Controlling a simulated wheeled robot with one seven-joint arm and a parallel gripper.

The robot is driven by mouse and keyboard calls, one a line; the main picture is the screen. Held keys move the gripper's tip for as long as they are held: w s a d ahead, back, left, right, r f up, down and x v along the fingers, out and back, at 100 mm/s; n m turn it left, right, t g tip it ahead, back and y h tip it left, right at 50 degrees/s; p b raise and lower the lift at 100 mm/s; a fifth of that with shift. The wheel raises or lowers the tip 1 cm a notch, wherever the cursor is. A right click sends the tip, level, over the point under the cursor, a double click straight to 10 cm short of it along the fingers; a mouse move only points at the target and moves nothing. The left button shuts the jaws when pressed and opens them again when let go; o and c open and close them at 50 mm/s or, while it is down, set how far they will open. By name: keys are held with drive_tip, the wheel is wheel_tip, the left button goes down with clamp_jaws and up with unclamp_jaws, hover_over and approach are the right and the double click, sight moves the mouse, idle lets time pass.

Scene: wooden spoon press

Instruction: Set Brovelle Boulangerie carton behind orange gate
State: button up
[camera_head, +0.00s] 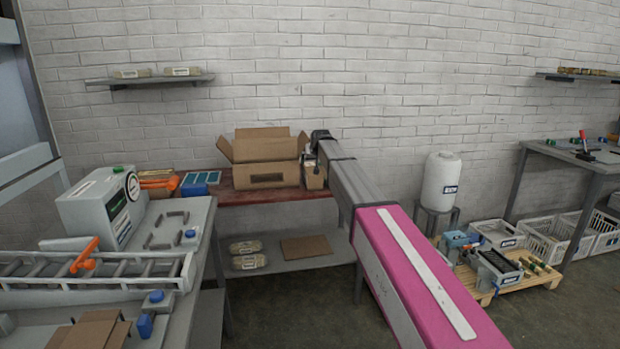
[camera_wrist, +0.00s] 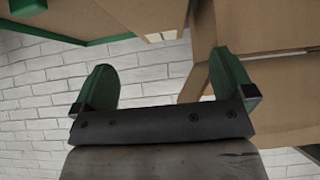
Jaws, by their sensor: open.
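My gripper (camera_wrist: 162,64) is open, with its green fingers apart and nothing clearly held between them. In the head view my gripper (camera_head: 319,137) is at the back bench, close to a small brown carton (camera_head: 314,179), and partly hidden by my arm. In the wrist view brown cardboard (camera_wrist: 258,25) lies behind and beside the right finger, and a green-edged cardboard piece (camera_wrist: 100,20) is at the top left. I cannot read the Brovelle Boulangerie name on any carton. An orange gate (camera_head: 85,257) stands across the roller track (camera_head: 140,271) at the left.
A large open cardboard box (camera_head: 265,164) stands on the red bench (camera_head: 232,196), left of the small carton. A grey machine (camera_head: 97,207) and blue pieces (camera_head: 195,184) are at the left. Flat cardboard (camera_head: 90,332) lies in front of the track. A wall shelf (camera_head: 150,81) hangs above.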

sight(312, 167)
drive_tip(key=x, duration=0.9)
drive_tip(key=shift+w+f, duration=0.1)
drive_tip(key=shift+f, duration=0.3)
drive_tip(key=c, duration=1.1)
drive_tip(key=shift+c, duration=0.3)
drive_tip(key=shift+d+r, duration=0.1)
drive_tip(key=shift+r, duration=0.1)
